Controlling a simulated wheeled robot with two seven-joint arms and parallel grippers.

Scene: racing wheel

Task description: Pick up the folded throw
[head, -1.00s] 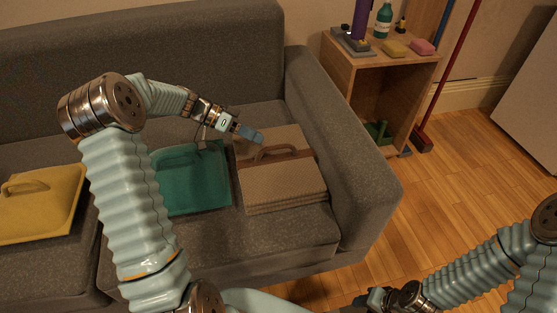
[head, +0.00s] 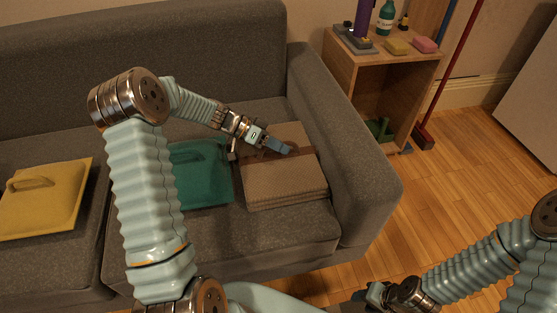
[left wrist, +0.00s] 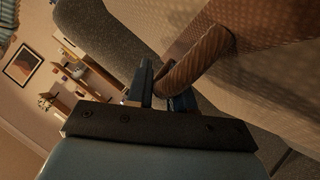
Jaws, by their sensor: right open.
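The folded throw (head: 285,182) is a tan, layered bundle on the sofa's right seat, against the armrest, with a brown strap handle on top. It also fills the right of the left wrist view (left wrist: 275,75). My right gripper (head: 368,296) is open and low at the bottom edge, away from the sofa.
A teal folded item (head: 205,180) lies close beside the throw on the left. A yellow one (head: 45,205) with a handle lies further left. The sofa armrest (head: 345,150) rises right of the throw. A wooden side table (head: 350,85) stands behind it.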

